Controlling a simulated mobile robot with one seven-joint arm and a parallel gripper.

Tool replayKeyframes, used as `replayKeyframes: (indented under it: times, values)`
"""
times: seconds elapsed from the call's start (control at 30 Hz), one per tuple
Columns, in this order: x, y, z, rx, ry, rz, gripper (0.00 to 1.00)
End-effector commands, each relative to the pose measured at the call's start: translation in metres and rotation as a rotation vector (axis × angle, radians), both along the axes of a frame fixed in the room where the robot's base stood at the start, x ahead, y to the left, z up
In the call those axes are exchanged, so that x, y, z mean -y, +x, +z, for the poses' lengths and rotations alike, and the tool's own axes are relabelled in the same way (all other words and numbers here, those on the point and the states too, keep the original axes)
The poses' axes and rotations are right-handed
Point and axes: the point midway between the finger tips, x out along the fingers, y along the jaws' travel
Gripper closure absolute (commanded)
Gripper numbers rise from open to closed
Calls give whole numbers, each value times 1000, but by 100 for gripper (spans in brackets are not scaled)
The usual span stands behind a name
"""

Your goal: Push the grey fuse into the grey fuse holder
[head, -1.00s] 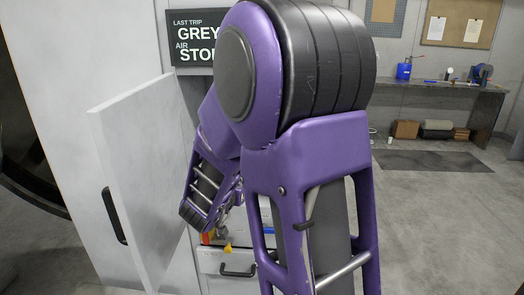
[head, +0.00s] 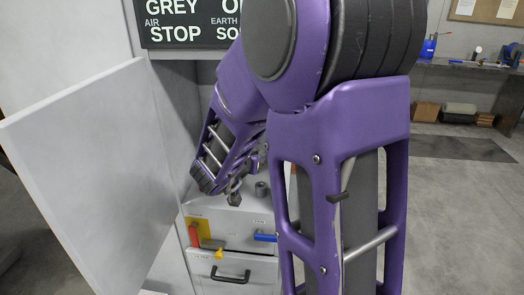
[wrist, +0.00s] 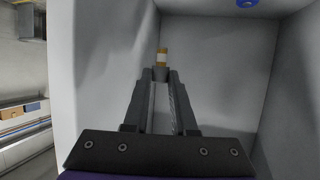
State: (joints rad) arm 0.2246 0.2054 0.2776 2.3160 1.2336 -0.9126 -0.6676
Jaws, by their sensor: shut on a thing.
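My gripper shows in the wrist view (wrist: 160,78) with its two fingers closed together at the tips. In the head view my gripper (head: 236,190) is inside the open cabinet, above the drawer fronts, and the fuse cannot be made out there. A dark grey upright cylinder (head: 262,189) stands just right of the gripper; I cannot tell whether it is the holder. No grey fuse holder is clearly visible in the wrist view.
The white cabinet door (head: 85,150) stands open on the left. A sign (head: 190,22) is above the opening. Below are a red lever (head: 194,235), a blue handle (head: 265,237) and a drawer with a dark handle (head: 230,275). Pale walls surround my gripper; a blue part (wrist: 247,3) is overhead.

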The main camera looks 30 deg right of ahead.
Motion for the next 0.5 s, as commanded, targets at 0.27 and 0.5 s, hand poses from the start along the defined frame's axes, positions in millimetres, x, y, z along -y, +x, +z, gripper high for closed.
replayKeyframes:
  times: [0.27,0.5]
  values:
    - [0,0,0,0,0,0,100]
    - [-2,-1,-4,-2,3,1,100]
